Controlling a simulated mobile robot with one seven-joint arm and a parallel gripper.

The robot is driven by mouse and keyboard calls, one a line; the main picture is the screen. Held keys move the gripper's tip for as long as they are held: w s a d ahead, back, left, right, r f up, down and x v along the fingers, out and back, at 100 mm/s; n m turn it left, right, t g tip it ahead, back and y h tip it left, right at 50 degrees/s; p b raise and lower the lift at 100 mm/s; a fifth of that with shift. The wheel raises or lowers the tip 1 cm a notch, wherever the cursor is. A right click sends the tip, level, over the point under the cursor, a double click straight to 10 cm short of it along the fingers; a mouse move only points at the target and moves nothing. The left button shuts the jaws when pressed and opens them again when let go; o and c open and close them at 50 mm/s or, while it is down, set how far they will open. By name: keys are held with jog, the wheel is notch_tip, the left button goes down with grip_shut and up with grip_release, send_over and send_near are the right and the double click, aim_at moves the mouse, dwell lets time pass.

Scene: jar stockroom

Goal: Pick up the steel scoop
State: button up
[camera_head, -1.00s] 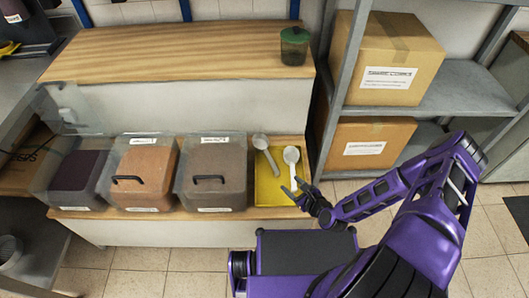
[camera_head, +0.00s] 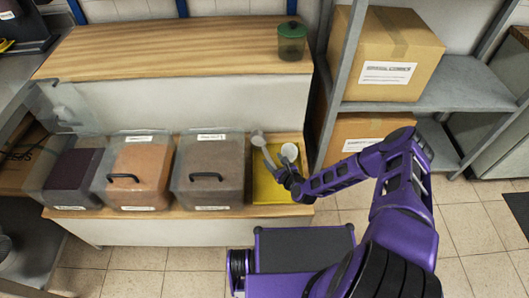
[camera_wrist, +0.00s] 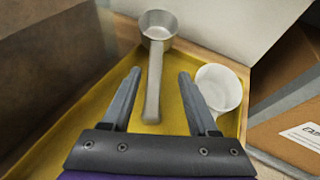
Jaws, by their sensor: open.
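The steel scoop (camera_wrist: 157,25) lies in a yellow tray (camera_wrist: 182,57), its round bowl at the far end and its handle pointing toward me. In the head view the scoop (camera_head: 258,139) shows at the left of the yellow tray (camera_head: 262,188), its handle partly hidden by my gripper. My gripper (camera_wrist: 160,75) is open, and in the wrist view the scoop's handle lies between its two fingers. I cannot tell how far above the handle the fingers are. In the head view my gripper (camera_head: 276,170) is over the tray.
A white scoop (camera_wrist: 219,88) lies right of the steel scoop, close to my right finger. Lidded bins, one brown (camera_head: 208,175) and one orange (camera_head: 140,178), stand left of the tray. A shelf post (camera_head: 342,80) with cardboard boxes (camera_head: 388,55) rises to the right. A green jar (camera_head: 291,40) stands above.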

aim_at(267, 154)
jog(key=x, duration=0.5)
jog(key=shift+a+r, duration=0.4)
jog(key=shift+a, duration=0.05)
grip_shut()
